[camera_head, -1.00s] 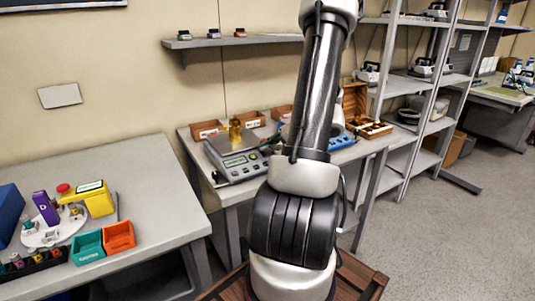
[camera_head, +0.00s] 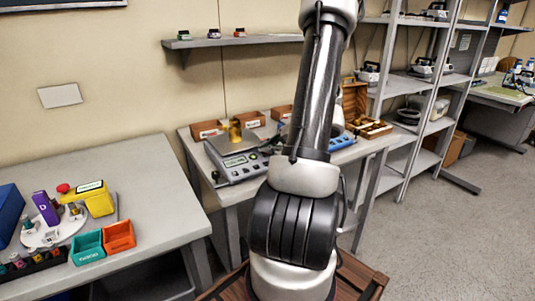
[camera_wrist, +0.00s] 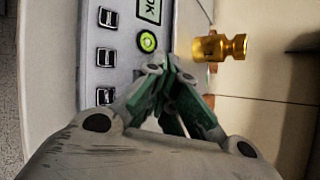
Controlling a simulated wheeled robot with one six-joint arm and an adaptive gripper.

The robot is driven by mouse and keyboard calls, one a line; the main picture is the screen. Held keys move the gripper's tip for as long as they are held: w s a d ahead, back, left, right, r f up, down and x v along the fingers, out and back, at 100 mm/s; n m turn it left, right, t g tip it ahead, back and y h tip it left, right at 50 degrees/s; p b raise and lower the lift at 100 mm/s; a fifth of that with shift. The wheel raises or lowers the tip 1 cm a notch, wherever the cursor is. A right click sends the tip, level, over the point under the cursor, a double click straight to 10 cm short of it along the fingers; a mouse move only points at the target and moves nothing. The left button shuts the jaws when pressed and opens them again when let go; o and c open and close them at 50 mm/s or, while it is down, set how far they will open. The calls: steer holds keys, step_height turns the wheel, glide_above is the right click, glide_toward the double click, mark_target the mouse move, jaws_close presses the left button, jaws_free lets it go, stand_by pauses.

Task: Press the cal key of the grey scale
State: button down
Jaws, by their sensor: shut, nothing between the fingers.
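The grey scale (camera_head: 236,165) stands on the middle table, with a brass weight (camera_head: 234,130) on its pan. In the wrist view, the scale's panel (camera_wrist: 122,62) fills the upper left. It shows a display (camera_wrist: 149,10) reading "OK", a round green-ringed key (camera_wrist: 147,42) and a column of square dark keys (camera_wrist: 106,57). I cannot read the key labels, so I cannot tell which is cal. My gripper (camera_wrist: 162,66) is shut and empty, its tips over the panel just below the green-ringed key. Whether they touch is unclear. The tips hide part of the panel.
The brass weight also shows in the wrist view (camera_wrist: 220,47), to the right of the fingertips. Small brown boxes (camera_head: 207,130) stand behind the scale, and a wooden case (camera_head: 372,128) is to its right. A left table holds orange (camera_head: 118,236) and teal bins.

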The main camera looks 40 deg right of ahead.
steer(key=shift+s+r, duration=0.15)
steer(key=shift+r, duration=0.35)
steer(key=shift+s+a+r, duration=0.1)
steer(key=shift+s+r, duration=0.1)
steer(key=shift+r, duration=0.6)
steer(key=shift+s+a+r, duration=0.1)
steer(key=shift+s+r, duration=0.15)
steer(key=shift+r, duration=0.6)
steer(key=shift+s+r, duration=0.2)
steer(key=shift+r, duration=0.6)
